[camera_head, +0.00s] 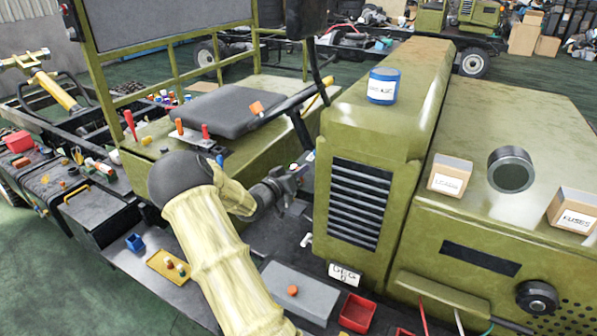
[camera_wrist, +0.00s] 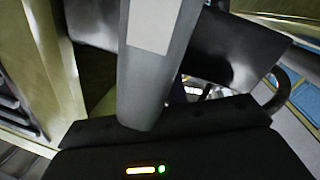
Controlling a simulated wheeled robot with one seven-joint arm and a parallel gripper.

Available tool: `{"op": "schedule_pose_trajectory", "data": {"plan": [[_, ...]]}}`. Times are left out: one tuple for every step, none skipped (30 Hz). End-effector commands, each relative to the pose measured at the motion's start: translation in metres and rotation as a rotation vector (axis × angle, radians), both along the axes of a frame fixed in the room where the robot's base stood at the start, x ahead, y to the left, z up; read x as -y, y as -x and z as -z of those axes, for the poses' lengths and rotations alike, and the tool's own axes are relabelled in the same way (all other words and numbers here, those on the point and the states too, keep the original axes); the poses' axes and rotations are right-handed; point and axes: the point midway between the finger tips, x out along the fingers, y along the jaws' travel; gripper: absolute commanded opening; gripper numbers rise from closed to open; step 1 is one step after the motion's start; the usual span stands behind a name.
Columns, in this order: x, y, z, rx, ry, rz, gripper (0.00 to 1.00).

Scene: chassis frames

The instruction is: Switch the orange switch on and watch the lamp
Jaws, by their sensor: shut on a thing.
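Several orange parts show in the head view, and I cannot tell which is the switch. An orange round knob (camera_head: 292,291) sits on a grey box (camera_head: 315,292) low in front. An orange paddle (camera_head: 257,107) stands by the black seat, and an orange-topped lever (camera_head: 180,127) stands at its left. A round dark lens (camera_head: 511,170), perhaps the lamp, is on the green hood and looks unlit. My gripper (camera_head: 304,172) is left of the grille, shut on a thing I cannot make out. The wrist view shows a grey bar (camera_wrist: 155,60) close up.
The green hood carries a blue can (camera_head: 383,86), a box (camera_head: 450,175) and a fuses box (camera_head: 574,210). The louvred grille (camera_head: 357,202) stands close right of my gripper. A red tray (camera_head: 357,313) and a yellow tray (camera_head: 167,265) lie low in front.

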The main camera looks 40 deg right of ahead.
Motion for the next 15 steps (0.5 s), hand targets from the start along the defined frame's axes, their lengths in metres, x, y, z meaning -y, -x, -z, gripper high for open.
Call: {"op": "schedule_pose_trajectory", "data": {"plan": [[-0.0002, 0.0000, 0.0002, 0.003, -0.002, 0.000, 0.00], [-0.0002, 0.0000, 0.0002, 0.005, -0.002, 0.000, 0.00], [-0.0002, 0.0002, 0.0004, 0.009, -0.003, 0.000, 0.00], [-0.0002, 0.0004, 0.0005, 0.014, -0.005, 0.000, 0.00], [-0.0001, 0.0006, 0.0006, 0.019, -0.006, 0.000, 0.00], [0.0000, 0.0009, 0.0008, 0.027, -0.009, 0.000, 0.00], [0.0000, 0.0012, 0.0010, 0.035, -0.011, -0.001, 0.00], [0.0002, 0.0015, 0.0011, 0.046, -0.014, -0.001, 0.00], [0.0003, 0.0020, 0.0011, 0.060, -0.019, 0.000, 0.00], [0.0004, 0.0024, 0.0011, 0.072, -0.022, 0.000, 0.00], [0.0005, 0.0029, 0.0011, 0.087, -0.026, 0.000, 0.00], [0.0007, 0.0036, 0.0015, 0.107, -0.032, -0.001, 0.00], [0.0010, 0.0042, 0.0016, 0.123, -0.037, -0.001, 0.00], [0.0011, 0.0049, 0.0015, 0.141, -0.042, -0.001, 0.00], [0.0014, 0.0060, 0.0014, 0.167, -0.050, -0.001, 0.00]]}}
